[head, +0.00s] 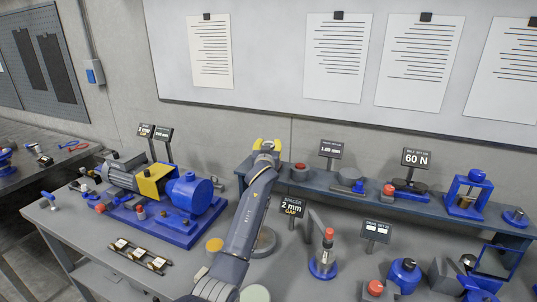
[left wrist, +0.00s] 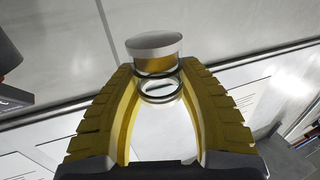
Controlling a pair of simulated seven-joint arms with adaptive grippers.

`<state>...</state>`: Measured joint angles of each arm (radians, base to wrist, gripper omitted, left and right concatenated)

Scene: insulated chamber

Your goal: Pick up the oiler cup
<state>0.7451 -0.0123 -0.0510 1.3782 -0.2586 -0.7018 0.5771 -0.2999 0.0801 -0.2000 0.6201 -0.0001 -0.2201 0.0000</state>
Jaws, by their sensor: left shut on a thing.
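My left gripper (head: 266,146) reaches up from the bottom centre in the head view, its yellow fingers raised in front of the wall above the back of the bench. In the left wrist view the ribbed yellow fingers of my left gripper (left wrist: 157,75) are closed around the oiler cup (left wrist: 154,46). The cup has a pale round cap, an amber band, dark rings and a clear lower body between the fingers. In the head view the cup cannot be made out clearly from the yellow fingers. My right gripper is not in view.
A blue pump with a motor (head: 186,195) stands on the bench at left. A raised shelf (head: 330,194) with several small devices and signs runs along the right. A red-topped blue fixture (head: 324,258) stands right of my arm. A whiteboard (head: 270,50) hangs behind.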

